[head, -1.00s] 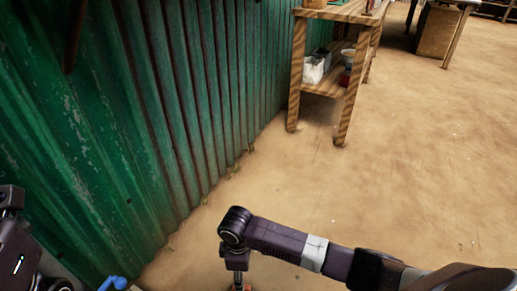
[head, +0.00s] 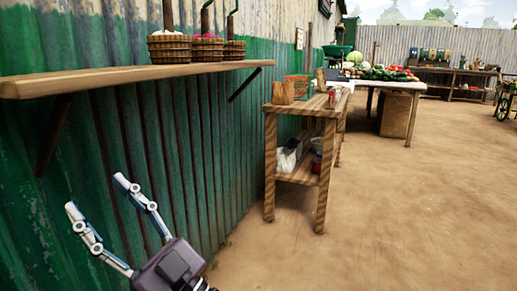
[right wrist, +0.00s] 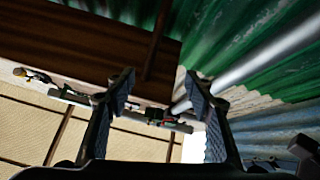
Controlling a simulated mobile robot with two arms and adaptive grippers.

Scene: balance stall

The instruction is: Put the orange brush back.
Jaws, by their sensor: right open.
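I cannot make out an orange brush in either view. My right gripper (head: 96,193) is at the lower left of the head view, in front of the green corrugated wall and below the wooden shelf. Its two fingers point up and are spread apart with nothing between them. In the right wrist view the open fingers (right wrist: 158,77) frame the dark underside of a shelf (right wrist: 90,40). My left gripper is out of view.
The wall shelf (head: 120,78) carries several baskets (head: 172,48) and has brackets below. A wooden stand (head: 270,165) holds boxes. Beyond it, a table (head: 400,86) bears vegetables. The green wall (head: 190,150) is close on the left. Sandy floor (head: 420,190) is clear to the right.

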